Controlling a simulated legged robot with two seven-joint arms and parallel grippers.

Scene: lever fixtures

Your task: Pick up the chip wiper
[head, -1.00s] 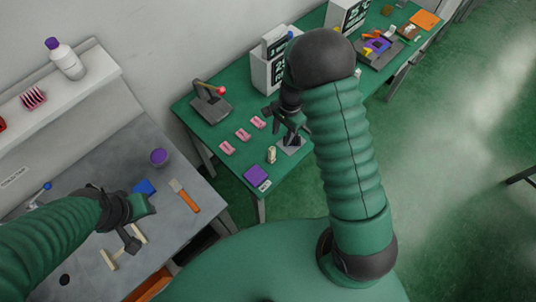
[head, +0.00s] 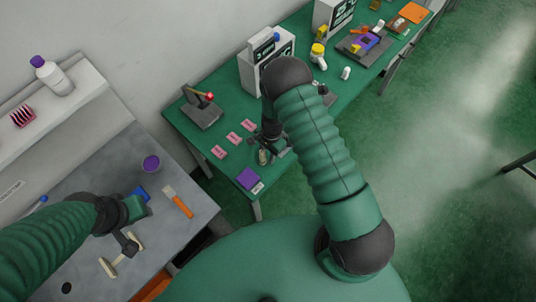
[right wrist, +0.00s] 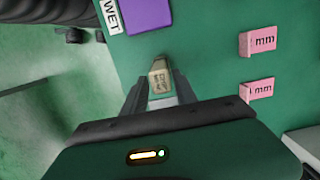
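The chip wiper is a small beige block with dark lettering (right wrist: 160,79) on the green table. In the head view the block (head: 264,157) stands near the table's front, partly covered by my right gripper. My right gripper (right wrist: 160,92) points down at it. Its two fingers are apart, one on each side of the block's near end. I cannot tell whether they touch it.
A purple pad (head: 248,178) with a white label lies beside the block. Several pink blocks (head: 234,138) lie behind it. A lever fixture (head: 203,110) and a white box (head: 258,62) stand farther back. The grey bench holds a purple cup (head: 151,163) and an orange-handled tool (head: 179,203).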

